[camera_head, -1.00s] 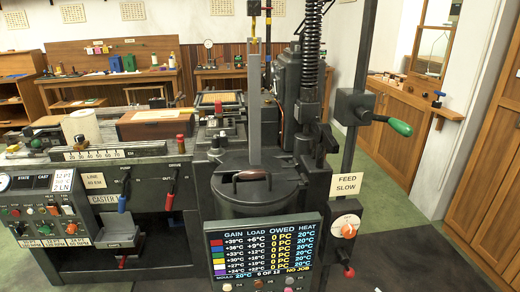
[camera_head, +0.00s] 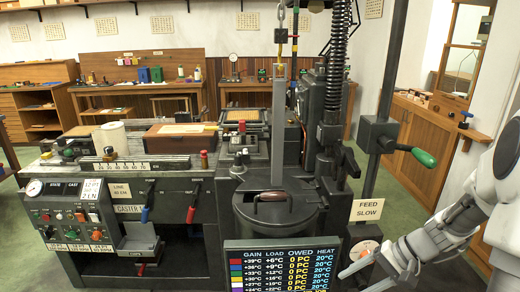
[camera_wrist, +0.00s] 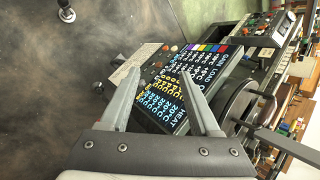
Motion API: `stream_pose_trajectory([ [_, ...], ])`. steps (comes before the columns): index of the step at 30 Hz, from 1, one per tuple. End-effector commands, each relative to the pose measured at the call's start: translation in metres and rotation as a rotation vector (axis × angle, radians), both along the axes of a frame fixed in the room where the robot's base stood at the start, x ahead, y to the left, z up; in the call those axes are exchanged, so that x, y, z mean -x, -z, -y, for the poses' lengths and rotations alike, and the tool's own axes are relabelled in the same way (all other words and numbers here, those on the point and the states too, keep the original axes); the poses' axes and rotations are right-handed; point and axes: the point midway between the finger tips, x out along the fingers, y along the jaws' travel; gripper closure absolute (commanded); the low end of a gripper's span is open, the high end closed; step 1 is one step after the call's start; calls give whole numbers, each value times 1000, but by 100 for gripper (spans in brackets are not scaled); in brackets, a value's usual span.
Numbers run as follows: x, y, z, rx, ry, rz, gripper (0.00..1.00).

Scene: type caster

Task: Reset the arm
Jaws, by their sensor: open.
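My gripper (camera_head: 362,274) is at the lower right of the head view, on my white and grey arm, in front of the caster near the right edge of the display panel (camera_head: 281,266). In the wrist view my gripper (camera_wrist: 158,88) shows two grey fingers spread apart with nothing between them. The display panel (camera_wrist: 172,118) lies beyond the fingers and appears sideways there. Whether a fingertip touches anything cannot be told.
The type caster (camera_head: 130,175) fills the middle and left. Its lidded pot (camera_head: 277,212) has a brown handle. A FEED SLOW sign (camera_head: 367,210), a post with a green-handled lever (camera_head: 423,157) and an orange-marked dial (camera_head: 364,248) stand close to my arm. Green floor lies at right.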

Motion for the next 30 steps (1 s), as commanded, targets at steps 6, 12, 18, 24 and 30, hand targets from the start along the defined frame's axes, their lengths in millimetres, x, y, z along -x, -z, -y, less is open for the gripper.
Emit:
stream_pose_trajectory([
  [6,25,-59,-24,231,-191,54,37],
  [12,49,-106,-37,431,-330,129,37],
  [18,73,-152,-45,621,-443,238,37],
  [24,99,-189,-54,767,-503,365,37],
  [30,129,-204,-73,799,-466,454,37],
])
